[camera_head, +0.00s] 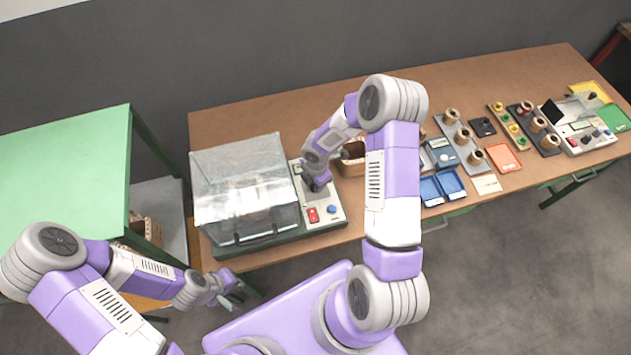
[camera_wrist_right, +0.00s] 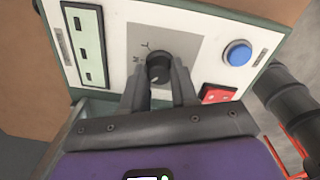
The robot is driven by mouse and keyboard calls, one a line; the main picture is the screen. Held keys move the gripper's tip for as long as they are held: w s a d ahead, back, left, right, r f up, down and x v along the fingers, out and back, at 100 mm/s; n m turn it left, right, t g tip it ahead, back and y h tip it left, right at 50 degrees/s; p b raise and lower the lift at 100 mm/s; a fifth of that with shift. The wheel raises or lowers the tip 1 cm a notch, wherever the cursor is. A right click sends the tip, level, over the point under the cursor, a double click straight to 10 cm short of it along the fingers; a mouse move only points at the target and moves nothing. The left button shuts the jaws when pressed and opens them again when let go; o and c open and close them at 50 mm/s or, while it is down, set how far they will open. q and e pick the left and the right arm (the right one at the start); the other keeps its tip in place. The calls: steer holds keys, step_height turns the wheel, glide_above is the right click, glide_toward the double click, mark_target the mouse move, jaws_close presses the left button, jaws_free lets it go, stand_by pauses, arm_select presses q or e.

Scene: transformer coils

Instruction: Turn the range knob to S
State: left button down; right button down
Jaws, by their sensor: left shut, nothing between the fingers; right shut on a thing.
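The range knob (camera_wrist_right: 155,60) is a black round knob on a grey plate of the white control panel (camera_wrist_right: 205,40). In the right wrist view my right gripper (camera_wrist_right: 159,78) is shut on the knob, one finger on each side. A short white mark shows on the knob's near side; an M and another mark stand to its left. I cannot make out an S. In the head view my right gripper (camera_head: 316,184) reaches down to the panel and hides the knob. My left gripper (camera_head: 232,290) is shut and empty, off the table's front edge.
A blue button (camera_wrist_right: 238,53) and a red switch (camera_wrist_right: 217,93) sit right of the knob. A clear-covered box (camera_head: 245,185) stands left of the panel. Blue trays (camera_head: 442,187) and coils on racks (camera_head: 462,137) are to the right. A green table (camera_head: 60,175) is at left.

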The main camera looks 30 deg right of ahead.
stand_by(0.4)
steer(key=c, duration=0.9)
jaws_free()
steer(key=shift+o, duration=0.2)
step_height(320, 180, up, 8)
steer(key=shift+s+f+p, duration=0.15)
steer(key=shift+p, duration=0.3)
